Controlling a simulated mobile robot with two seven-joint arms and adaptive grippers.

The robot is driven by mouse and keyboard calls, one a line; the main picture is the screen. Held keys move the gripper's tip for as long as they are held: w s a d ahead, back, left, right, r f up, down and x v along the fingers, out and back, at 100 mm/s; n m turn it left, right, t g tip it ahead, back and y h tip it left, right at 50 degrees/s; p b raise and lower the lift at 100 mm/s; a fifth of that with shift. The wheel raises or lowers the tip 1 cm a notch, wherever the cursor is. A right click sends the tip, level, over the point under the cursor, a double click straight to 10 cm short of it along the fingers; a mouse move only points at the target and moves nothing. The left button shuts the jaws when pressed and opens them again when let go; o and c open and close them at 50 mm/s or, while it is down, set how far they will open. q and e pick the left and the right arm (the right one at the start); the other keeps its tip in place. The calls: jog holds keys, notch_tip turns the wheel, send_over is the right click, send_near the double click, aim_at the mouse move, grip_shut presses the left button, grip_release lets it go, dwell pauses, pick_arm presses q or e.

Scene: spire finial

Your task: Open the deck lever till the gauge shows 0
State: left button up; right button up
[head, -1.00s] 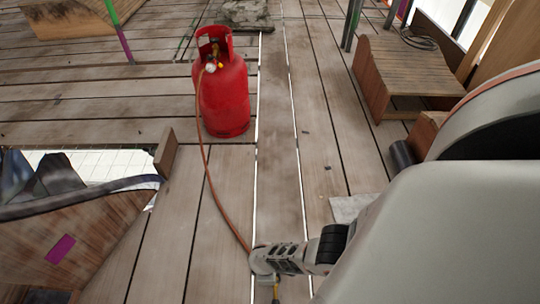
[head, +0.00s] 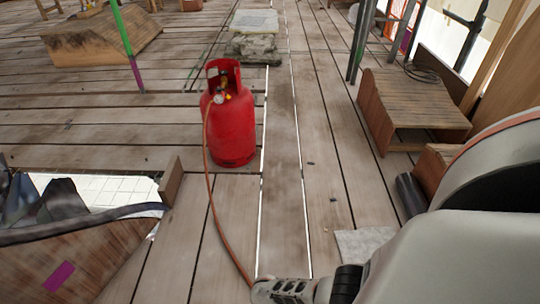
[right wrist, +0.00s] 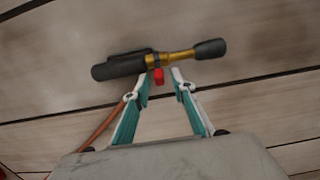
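A red gas bottle (head: 232,130) stands upright on the deck. A small pale round dial (head: 218,99), perhaps the gauge, sits at its valve; its reading is too small to tell. An orange hose (head: 212,205) runs from the valve to my right gripper (head: 280,291) at the bottom edge. In the right wrist view, my right gripper's teal fingers (right wrist: 158,82) close in at a dark torch with a brass neck (right wrist: 178,57). A red part (right wrist: 158,76) shows between the fingertips, and the torch appears held. I cannot make out a deck lever. My left gripper is out of view.
An opening in the deck (head: 100,187) lies at the left, beside a wooden piece with a purple mark (head: 57,275). A wooden step (head: 415,100) stands at the right near posts. A pale slab on stones (head: 254,22) lies behind the bottle. The middle planks are mostly clear.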

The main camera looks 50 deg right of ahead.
notch_tip(320, 180, up, 11)
jog(key=shift+w+a, duration=0.2)
jog(key=shift+w, duration=0.05)
dwell(0.6)
jog(key=shift+r, duration=0.1)
dwell(0.3)
